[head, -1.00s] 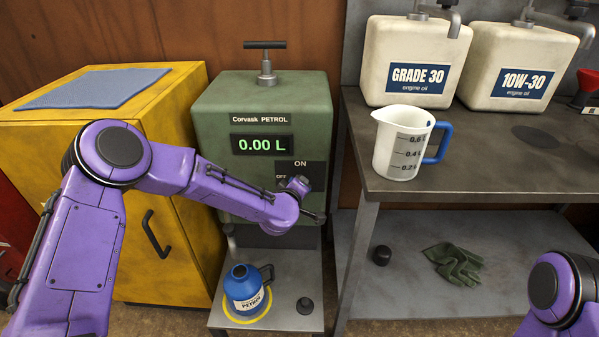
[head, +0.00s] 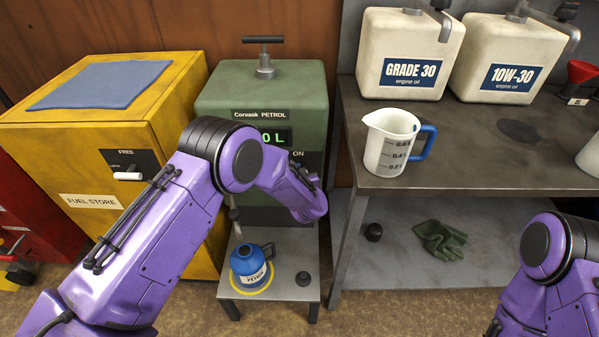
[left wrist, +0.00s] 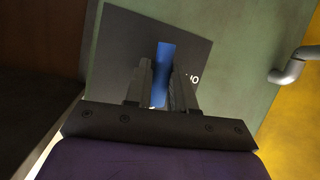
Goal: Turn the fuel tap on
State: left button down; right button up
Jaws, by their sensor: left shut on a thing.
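The green petrol pump (head: 306,92) stands at the back centre, its display partly covered by my left arm. The blue fuel tap lever (left wrist: 161,90) sits on a dark plate (left wrist: 118,48) on the pump front. Part of the word ON shows to the right of the lever in the left wrist view. My left gripper (left wrist: 162,70) has a finger on each side of the lever and is shut on it. In the head view my arm hides this gripper and the lever. Only my right arm shows at the lower right; its gripper is out of view.
A blue petrol can (head: 247,265) stands on the low stand (head: 268,294) under the pump, with a black cap (head: 303,278) beside it. The yellow fuel store (head: 60,150) is left. A workbench (head: 470,160) with a measuring jug (head: 388,145) is right.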

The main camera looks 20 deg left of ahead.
pick_arm(q)
jog(key=shift+m+y, duration=0.4)
dwell(0.3)
jog(key=c, duration=1)
grip_release()
jog(key=shift+f, duration=0.1)
jog(key=v, duration=1)
jog(key=shift+s, duration=0.2)
